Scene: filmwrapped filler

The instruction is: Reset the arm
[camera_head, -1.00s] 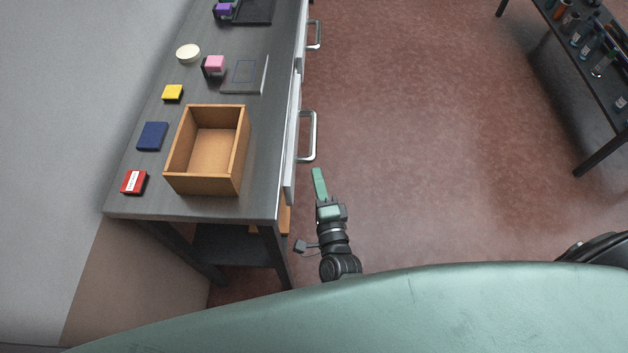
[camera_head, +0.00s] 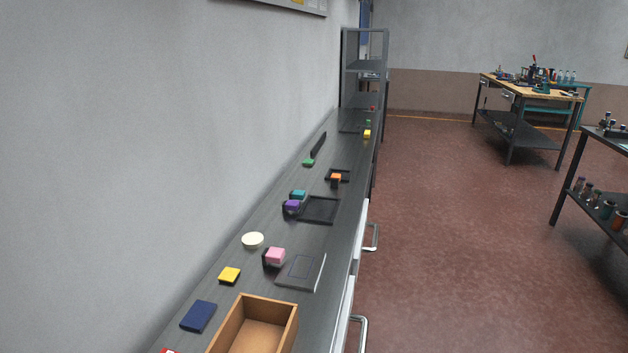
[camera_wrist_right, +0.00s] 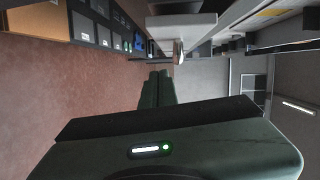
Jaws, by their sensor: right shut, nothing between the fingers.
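My right gripper (camera_wrist_right: 157,88) shows in the right wrist view with its dark green fingers together and nothing between them. It is in free space beside the workbench, whose pale drawer front and a metal handle (camera_wrist_right: 180,54) show above the fingertips. Neither gripper shows in the head view, and my left gripper is in no view.
The long grey workbench (camera_head: 330,262) runs along the left wall. It holds an open wooden box (camera_head: 224,337), a blue block (camera_head: 198,316), a yellow block (camera_head: 229,275) and a pink block (camera_head: 275,256). Open red floor (camera_head: 450,250) lies right of it.

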